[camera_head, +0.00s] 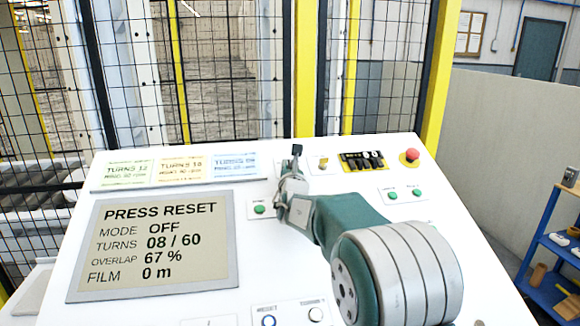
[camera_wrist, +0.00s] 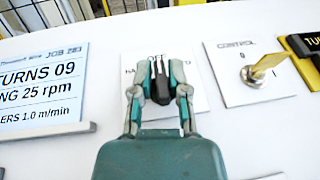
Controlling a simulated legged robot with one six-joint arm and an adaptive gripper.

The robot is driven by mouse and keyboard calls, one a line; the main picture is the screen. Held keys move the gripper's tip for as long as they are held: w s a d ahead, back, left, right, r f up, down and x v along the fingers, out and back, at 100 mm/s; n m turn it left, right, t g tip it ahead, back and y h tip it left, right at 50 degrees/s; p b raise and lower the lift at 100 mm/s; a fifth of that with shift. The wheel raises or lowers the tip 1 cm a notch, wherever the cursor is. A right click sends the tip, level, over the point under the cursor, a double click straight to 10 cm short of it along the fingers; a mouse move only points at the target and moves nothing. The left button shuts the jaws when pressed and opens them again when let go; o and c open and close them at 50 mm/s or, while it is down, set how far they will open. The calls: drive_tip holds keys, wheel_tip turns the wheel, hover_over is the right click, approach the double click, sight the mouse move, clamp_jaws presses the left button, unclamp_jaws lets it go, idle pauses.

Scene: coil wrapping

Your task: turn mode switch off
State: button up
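The mode switch is a black knob (camera_wrist: 160,88) on a white plate (camera_wrist: 195,98). The plate's lettering is mostly covered, with "OFF" partly showing above the knob. In the head view the knob (camera_head: 297,150) stands at the panel's back, just beyond my fingers. My gripper (camera_wrist: 155,75) has its two grey-green fingers apart, one on each side of the knob. I cannot tell whether they touch it. In the head view my gripper (camera_head: 291,178) partly covers the switch plate. The display (camera_head: 160,240) reads PRESS RESET, MODE OFF, TURNS 08 / 60, OVERLAP 67 %, FILM 0 m.
A yellowish control switch (camera_wrist: 262,68) sits right of the mode switch. Several job cards (camera_head: 182,169) stand at left. A mesh fence (camera_head: 225,80) stands behind.

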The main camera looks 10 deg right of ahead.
drive_tip(key=shift+o, duration=0.2)
drive_tip(key=shift+f, duration=0.1)
drive_tip(key=s, duration=0.4)
drive_tip(key=s+a+f, duration=0.1)
drive_tip(key=s, duration=0.6)
drive_tip(key=shift+s+a+f, duration=0.2)
drive_tip(key=shift+s+a, duration=0.15)
